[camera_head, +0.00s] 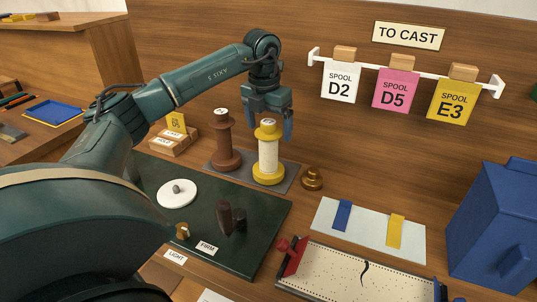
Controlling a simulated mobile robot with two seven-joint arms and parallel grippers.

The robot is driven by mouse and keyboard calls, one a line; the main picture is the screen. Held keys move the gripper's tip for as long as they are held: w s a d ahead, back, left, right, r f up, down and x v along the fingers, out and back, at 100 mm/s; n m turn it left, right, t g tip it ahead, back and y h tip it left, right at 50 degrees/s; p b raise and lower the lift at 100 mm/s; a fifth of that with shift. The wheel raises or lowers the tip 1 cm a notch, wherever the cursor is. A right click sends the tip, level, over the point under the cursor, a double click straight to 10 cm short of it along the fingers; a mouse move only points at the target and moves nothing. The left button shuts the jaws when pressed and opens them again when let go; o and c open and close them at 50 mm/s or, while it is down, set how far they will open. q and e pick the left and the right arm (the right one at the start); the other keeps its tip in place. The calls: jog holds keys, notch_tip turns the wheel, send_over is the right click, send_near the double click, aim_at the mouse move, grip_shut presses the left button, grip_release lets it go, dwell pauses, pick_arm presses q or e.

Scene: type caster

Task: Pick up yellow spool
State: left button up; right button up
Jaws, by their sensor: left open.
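The yellow spool (268,154) stands upright on a grey mat (287,184) near the back. It has a yellow top and base and a pale wound middle. My left gripper (268,125) points down from above, with blue fingers on either side of the spool's top. The gripper is open; whether the fingers touch the spool I cannot tell. A brown spool (227,150) stands upright just left of the yellow one on the same mat. My right gripper is not in view.
A dark green board (262,227) with a white disc (177,193) lies in front. A blue box (494,220) stands at the right. Spool tags hang from a white rail (420,74) behind. My left arm covers the left side.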

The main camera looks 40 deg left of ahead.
pick_arm(q)
jog(key=shift+c, duration=0.5)
jog(key=c, duration=1.3)
jog(key=shift+c, duration=0.4)
jog(key=shift+r, duration=0.2)
